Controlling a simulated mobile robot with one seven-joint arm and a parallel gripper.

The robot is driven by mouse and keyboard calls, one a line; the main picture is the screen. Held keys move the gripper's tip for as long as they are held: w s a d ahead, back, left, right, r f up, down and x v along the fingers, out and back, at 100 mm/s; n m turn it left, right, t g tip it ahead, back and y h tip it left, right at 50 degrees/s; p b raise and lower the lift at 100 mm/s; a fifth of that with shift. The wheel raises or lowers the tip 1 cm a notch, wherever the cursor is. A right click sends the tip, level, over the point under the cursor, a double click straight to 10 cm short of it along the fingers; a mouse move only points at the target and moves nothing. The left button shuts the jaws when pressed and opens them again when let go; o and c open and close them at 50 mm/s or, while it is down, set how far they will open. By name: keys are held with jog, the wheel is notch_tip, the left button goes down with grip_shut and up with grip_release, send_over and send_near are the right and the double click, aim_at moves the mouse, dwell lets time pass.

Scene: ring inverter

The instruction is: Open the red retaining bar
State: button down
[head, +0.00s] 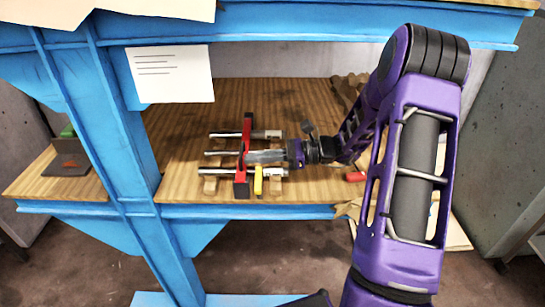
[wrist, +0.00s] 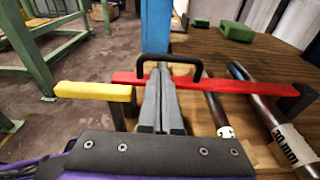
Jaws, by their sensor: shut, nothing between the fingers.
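The red retaining bar (head: 247,130) lies across several metal rods on the wooden shelf. In the wrist view the red bar (wrist: 235,84) carries a black loop handle (wrist: 170,58), and a yellow bar (wrist: 95,91) lines up with its left end. The yellow piece also shows in the head view (head: 258,181). My gripper (head: 248,157) reaches in from the right, with its tips at the red bar. In the wrist view my gripper (wrist: 161,72) is shut and empty, its tips within the outline of the handle. Whether they touch the handle or bar I cannot tell.
Metal rods (head: 225,153) rest on wooden blocks; one rod (wrist: 265,115) bears a white label. A blue frame post (head: 115,120) stands left of the rods, with a white paper sheet (head: 170,74) above. The wooden shelf (head: 300,100) is clear behind the rods.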

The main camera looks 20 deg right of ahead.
jog(key=shift+w+a, duration=0.2)
jog(key=shift+a, duration=0.5)
